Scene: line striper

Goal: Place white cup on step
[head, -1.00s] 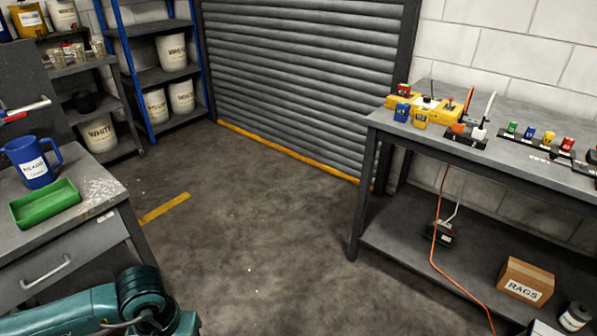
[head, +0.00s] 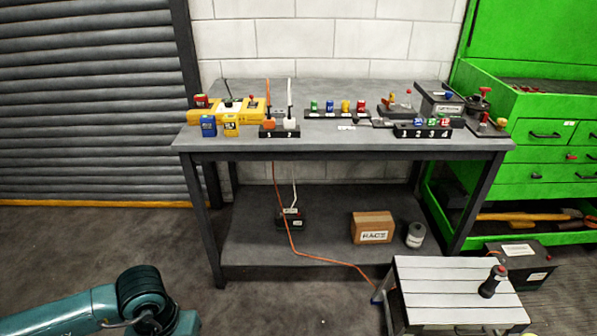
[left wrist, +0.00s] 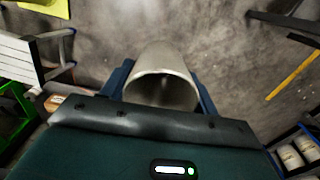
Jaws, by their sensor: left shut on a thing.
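My left gripper (left wrist: 161,80) shows in the left wrist view, its blue fingers on either side of a pale grey-white cup (left wrist: 163,60). It is shut on the cup, whose round open mouth faces the camera; the floor lies beyond it. The step (head: 440,276) is a low stool with a white slatted top at the lower right of the head view. It also shows at the left edge of the left wrist view (left wrist: 14,58), apart from the cup. The head view shows only part of my left arm, at lower left. My right gripper is not in view.
A dark bottle-like thing (head: 490,284) with a red top stands on the step's right side; the left slats are bare. Behind it is a grey workbench (head: 350,147) with several small items. A green cabinet (head: 540,112) stands at right. Floor left of the step is clear.

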